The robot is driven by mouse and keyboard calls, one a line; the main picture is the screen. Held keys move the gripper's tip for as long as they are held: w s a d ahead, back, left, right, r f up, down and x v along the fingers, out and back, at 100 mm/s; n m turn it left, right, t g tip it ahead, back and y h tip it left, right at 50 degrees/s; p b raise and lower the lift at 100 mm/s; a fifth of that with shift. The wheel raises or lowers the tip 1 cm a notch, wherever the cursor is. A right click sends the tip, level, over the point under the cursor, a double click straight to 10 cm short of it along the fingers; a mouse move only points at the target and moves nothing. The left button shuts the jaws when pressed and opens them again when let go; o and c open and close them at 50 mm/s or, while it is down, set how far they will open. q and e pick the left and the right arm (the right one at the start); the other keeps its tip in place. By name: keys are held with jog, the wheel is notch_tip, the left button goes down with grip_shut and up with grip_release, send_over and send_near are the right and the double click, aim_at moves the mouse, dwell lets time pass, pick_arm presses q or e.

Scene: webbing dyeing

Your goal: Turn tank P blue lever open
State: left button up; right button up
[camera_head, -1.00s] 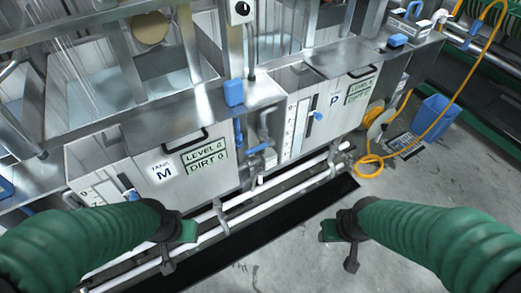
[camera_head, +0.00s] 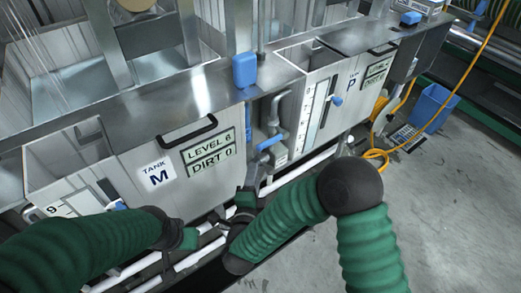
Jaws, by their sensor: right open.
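Tank P (camera_head: 350,85) is the metal tank on the right, with a level scale and a small blue handle (camera_head: 336,100) on its front. A blue lever (camera_head: 270,143) sits on the pipework in the gap between tank M (camera_head: 155,176) and tank P. My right gripper (camera_head: 246,199) is open and empty, below and left of that lever, near the white pipes and apart from the lever. My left gripper (camera_head: 178,244) is low in front of tank M; its fingers are partly hidden, and I cannot tell its opening.
White pipes (camera_head: 298,165) run low along the tank fronts. An orange hose (camera_head: 455,100) and a blue bin (camera_head: 434,106) are at the right. The grey floor at lower right is clear.

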jog(key=d+m, duration=0.1)
jog(key=d, duration=0.1)
jog(key=b, duration=0.2)
send_near(269, 144)
jog(key=a+f+x, duration=0.1)
jog(key=x, duration=0.6)
jog(key=w, duration=0.1)
jog(key=w+d, duration=0.1)
jog(key=w, duration=0.1)
jog(key=shift+w+d+f+h, duration=0.1)
jog(key=shift+w+d+h, duration=0.15)
jog(key=shift+h, duration=0.15)
jog(key=shift+w, duration=0.2)
jog(key=shift+a, duration=0.2)
jog(key=shift+c, duration=0.3)
jog(key=shift+a, duration=0.1)
jog(key=shift+c, duration=1.2)
grip_shut()
pick_arm(q)
jog(key=shift+d+f, duration=0.35)
jog(key=shift+f, duration=0.25)
jog(key=shift+d+f, duration=0.3)
jog(key=shift+f, duration=0.25)
